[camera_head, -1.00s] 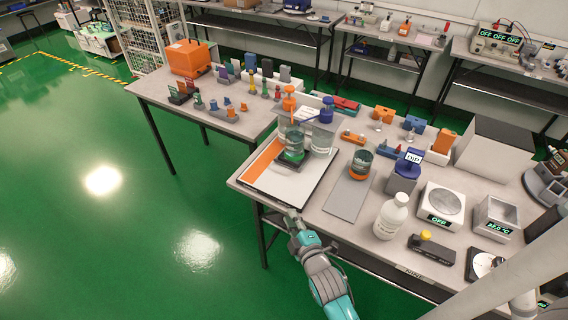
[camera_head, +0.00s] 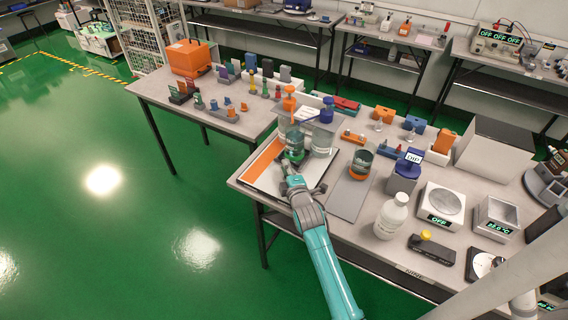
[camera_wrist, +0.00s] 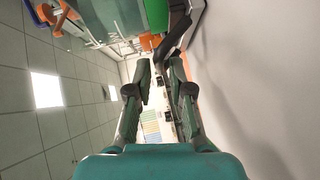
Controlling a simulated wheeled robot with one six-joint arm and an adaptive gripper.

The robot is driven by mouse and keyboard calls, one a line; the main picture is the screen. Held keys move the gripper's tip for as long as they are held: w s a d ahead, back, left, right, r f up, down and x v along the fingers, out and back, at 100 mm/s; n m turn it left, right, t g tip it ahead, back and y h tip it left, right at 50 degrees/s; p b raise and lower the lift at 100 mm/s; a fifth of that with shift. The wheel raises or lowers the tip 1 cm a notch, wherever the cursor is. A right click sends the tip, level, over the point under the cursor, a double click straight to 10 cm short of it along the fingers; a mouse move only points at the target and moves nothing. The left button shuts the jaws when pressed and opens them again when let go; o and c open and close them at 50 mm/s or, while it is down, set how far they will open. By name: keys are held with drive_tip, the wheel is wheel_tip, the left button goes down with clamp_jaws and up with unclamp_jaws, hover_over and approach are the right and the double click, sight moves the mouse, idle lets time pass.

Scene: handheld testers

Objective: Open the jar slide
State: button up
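A glass jar (camera_head: 293,140) with a green lower part stands on a white-and-orange board (camera_head: 258,178) at the near left of the table. A second glass jar (camera_head: 360,165) with an orange base stands at the far end of a grey flat slide strip (camera_head: 347,198). My gripper (camera_head: 286,166) is over the board, just in front of the green-based jar; contact cannot be told. In the wrist view my two fingers (camera_wrist: 160,75) are apart with an empty gap. A green part (camera_wrist: 156,14) shows beyond them at the top, beside a dark piece (camera_wrist: 178,32).
A white bottle (camera_head: 391,216), a blue-topped DIP block (camera_head: 404,173) and a scale (camera_head: 441,204) stand to the right. Green floor lies open in front and left.

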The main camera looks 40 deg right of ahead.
drive_tip(key=shift+x, duration=1.6)
clamp_jaws()
